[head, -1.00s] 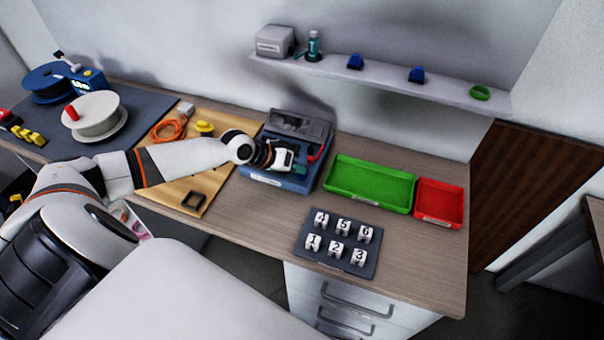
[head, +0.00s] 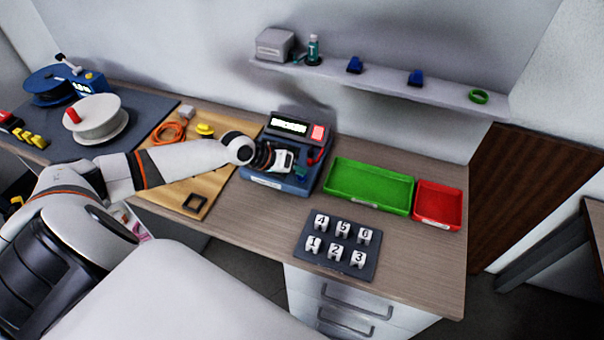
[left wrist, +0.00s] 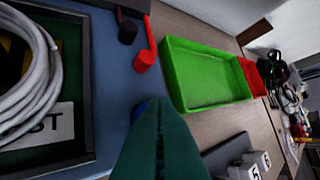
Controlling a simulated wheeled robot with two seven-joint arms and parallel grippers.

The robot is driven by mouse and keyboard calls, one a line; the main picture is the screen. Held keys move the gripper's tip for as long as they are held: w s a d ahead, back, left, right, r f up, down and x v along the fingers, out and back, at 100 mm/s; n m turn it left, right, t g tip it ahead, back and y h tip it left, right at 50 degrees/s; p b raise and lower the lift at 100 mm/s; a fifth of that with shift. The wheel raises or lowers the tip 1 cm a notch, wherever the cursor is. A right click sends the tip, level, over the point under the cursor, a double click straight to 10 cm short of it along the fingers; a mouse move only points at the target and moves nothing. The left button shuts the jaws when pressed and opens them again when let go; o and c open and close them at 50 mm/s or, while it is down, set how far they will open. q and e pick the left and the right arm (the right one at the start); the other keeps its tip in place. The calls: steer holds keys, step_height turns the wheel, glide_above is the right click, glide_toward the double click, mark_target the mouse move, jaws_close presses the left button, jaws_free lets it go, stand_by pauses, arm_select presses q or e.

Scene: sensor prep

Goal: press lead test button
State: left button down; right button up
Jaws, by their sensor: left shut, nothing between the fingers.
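The blue lead tester (head: 262,181) stands on the bench, with a dark display panel (head: 290,125) showing lit text and a bright red square (head: 318,132) beside it. My left gripper (head: 303,171) is over the tester's right front part, shut and empty. In the left wrist view, its dark green fingertips (left wrist: 160,108) are together over the tester's blue top (left wrist: 105,85). A small blue piece (left wrist: 141,109), perhaps the button, shows at the tips and is mostly hidden; contact cannot be told. A white coiled lead (left wrist: 30,70) lies in a dark recess by a label. My right gripper is not in view.
A green tray (head: 370,187) and a red tray (head: 438,205) stand right of the tester. A dark board of numbered white pieces (head: 338,250) lies in front. A red plug (left wrist: 144,60) and a black one (left wrist: 127,30) rise from the tester near my fingers.

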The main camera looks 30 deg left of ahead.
mark_target(297, 179)
arm_select(q)
steer(key=shift+r, duration=0.3)
step_height(297, 179, up, 5)
steer(key=p, duration=0.5)
steer(key=shift+r, duration=0.1)
stand_by(0.7)
